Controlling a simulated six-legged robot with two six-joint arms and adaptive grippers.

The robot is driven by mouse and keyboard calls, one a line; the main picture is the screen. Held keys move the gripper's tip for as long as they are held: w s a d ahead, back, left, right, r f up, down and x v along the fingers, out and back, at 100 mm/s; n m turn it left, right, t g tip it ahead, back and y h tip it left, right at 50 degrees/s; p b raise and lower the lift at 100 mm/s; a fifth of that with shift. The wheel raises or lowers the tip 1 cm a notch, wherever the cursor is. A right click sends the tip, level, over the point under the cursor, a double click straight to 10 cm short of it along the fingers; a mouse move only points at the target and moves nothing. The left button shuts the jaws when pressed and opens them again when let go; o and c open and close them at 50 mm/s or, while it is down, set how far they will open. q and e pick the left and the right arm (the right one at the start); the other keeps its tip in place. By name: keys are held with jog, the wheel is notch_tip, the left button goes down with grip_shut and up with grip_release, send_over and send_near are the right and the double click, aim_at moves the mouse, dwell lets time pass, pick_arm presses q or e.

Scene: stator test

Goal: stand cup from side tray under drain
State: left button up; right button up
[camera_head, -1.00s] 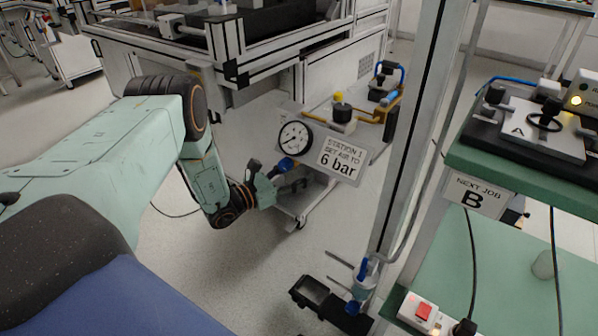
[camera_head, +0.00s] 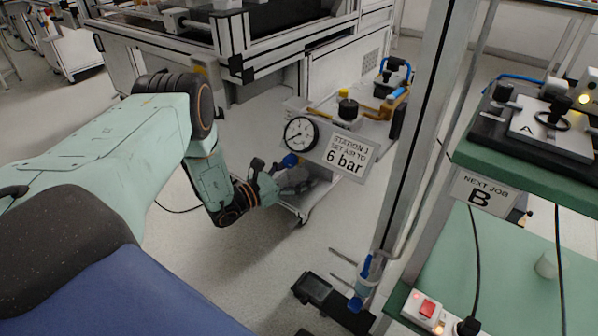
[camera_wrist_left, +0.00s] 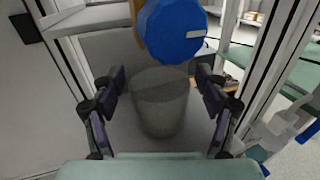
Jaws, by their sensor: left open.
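My left gripper (camera_head: 272,187) is open beside a blue knob (camera_head: 290,160) on a wheeled cart. In the left wrist view, a grey see-through cup (camera_wrist_left: 160,102) stands upright between the spread fingers (camera_wrist_left: 160,98), with gaps at both sides. The blue knob (camera_wrist_left: 174,30) is above and beyond it. In the head view this cup is hard to make out behind the gripper. Another pale, clear cup (camera_head: 546,265) stands on the green lower shelf at right. A clear bowl with blue ends (camera_head: 366,285) hangs by the post; I cannot tell whether it is the drain. My right gripper is not seen.
The cart carries a pressure gauge (camera_head: 300,134) and a "6 bar" sign (camera_head: 346,158). A grey post (camera_head: 415,140) stands between cart and green shelves (camera_head: 500,235). A black tray (camera_head: 318,291) is low by the post. Open floor (camera_head: 250,270) lies in front.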

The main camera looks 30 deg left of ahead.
pick_arm(q)
jog(key=shift+r, duration=0.1)
jog(key=shift+s+a+r, duration=0.1)
jog(key=shift+s+a, duration=0.1)
jog(key=shift+s, duration=0.05)
jog(key=p+v, duration=0.3)
jog(key=v, duration=0.8)
jog(key=shift+s, duration=0.2)
jog(key=shift+d, duration=0.1)
